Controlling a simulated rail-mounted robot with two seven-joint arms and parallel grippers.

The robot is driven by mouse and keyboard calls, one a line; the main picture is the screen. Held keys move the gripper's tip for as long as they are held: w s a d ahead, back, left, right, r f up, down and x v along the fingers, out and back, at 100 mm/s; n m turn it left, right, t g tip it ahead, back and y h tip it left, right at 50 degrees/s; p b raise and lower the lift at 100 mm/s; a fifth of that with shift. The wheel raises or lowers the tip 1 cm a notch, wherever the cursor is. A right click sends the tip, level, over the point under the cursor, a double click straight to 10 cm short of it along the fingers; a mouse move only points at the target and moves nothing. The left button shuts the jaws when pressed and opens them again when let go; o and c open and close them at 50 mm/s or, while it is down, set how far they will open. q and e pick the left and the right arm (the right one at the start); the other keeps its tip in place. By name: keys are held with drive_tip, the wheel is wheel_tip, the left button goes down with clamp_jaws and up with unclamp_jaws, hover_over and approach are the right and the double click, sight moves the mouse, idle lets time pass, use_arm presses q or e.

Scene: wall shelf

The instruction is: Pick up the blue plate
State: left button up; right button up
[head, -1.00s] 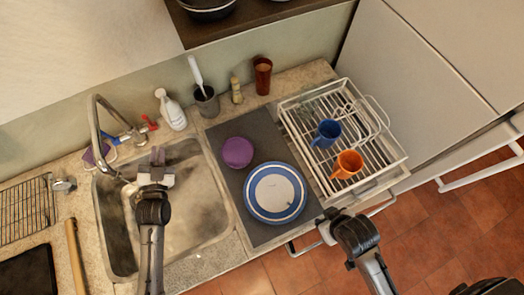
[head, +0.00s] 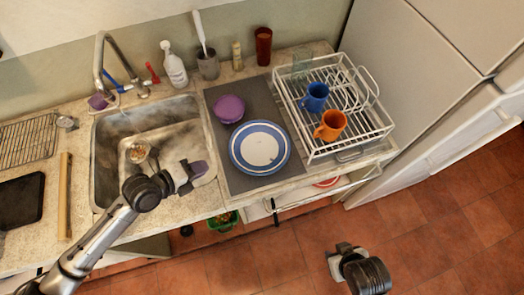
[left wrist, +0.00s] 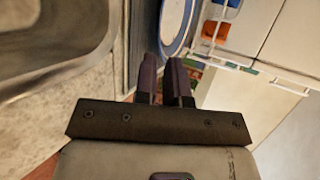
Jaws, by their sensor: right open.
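The blue plate (head: 260,147), white with a blue rim, lies flat on the grey mat (head: 225,187) right of the sink. Part of its rim shows at the top of the left wrist view (left wrist: 171,48). My left gripper (head: 194,172) is over the sink's right front edge, left of the plate and apart from it. Its two purple fingers (left wrist: 164,65) stand close together with a narrow gap and nothing seen between them. My right gripper (head: 343,250) is open and empty over the floor, in front of the counter and right of the plate.
A purple bowl (head: 229,109) stands close behind the plate. A white dish rack (head: 310,154) with a blue mug (head: 315,97) and an orange mug (head: 330,126) stands to its right. The sink (head: 104,150) is to the left. The mat's front strip is clear.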

use_arm(q)
drive_tip(key=shift+r+x, duration=0.2)
drive_tip(key=shift+x, duration=5.6)
drive_tip(key=shift+w, duration=0.1)
drive_tip(key=shift+c, duration=0.3)
clamp_jaws()
drive_tip(key=shift+r, duration=0.1)
